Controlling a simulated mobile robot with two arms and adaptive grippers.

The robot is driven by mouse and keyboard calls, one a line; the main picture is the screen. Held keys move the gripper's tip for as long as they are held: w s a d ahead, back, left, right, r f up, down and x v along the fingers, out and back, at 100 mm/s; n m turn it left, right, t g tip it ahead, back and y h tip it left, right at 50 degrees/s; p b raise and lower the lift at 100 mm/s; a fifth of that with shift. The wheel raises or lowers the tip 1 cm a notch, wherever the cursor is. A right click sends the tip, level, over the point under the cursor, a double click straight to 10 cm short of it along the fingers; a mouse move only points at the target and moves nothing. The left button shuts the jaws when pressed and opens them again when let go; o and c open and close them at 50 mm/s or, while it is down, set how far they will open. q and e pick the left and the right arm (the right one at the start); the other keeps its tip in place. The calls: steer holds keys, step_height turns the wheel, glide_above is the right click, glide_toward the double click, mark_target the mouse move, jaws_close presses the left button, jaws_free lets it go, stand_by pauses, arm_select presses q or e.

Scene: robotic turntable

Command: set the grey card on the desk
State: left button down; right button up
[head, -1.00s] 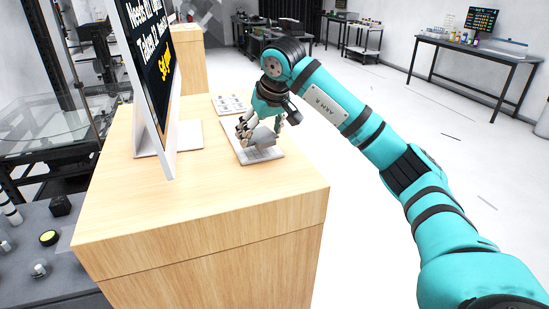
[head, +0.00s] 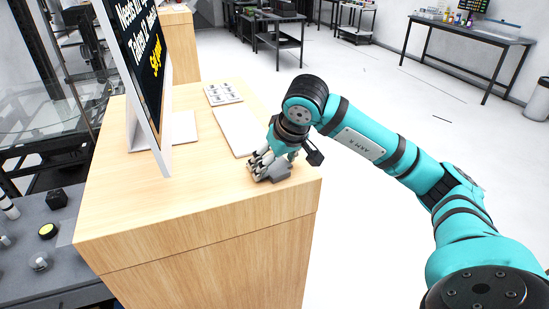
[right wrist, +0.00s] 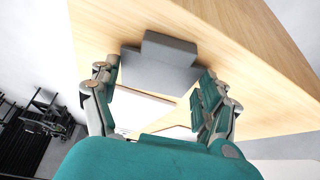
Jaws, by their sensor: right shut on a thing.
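The grey card (head: 281,173) is between the fingers of my right gripper (head: 268,165), low over the bare front-right part of the wooden desk (head: 200,205). In the right wrist view the grey card (right wrist: 160,68) spans the gap between the two fingers (right wrist: 157,75), with a raised grey block along its far side. My right gripper is shut on it. I cannot tell whether the card touches the desk top. My left gripper is not in view.
A flat white pad (head: 236,131) lies just behind the gripper, with a sheet of small pictures (head: 222,93) beyond it. A monitor (head: 158,85) on a white stand is at the left. The desk's right edge is close to the gripper. The front of the desk is clear.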

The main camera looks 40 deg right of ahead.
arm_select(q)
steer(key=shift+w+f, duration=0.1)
arm_select(e)
steer(key=shift+f, duration=0.1)
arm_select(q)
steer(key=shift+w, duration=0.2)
arm_select(e)
steer(key=o, duration=1)
arm_select(q)
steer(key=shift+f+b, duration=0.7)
steer(key=shift+b, duration=0.15)
arm_select(e)
steer(key=v, duration=1.2)
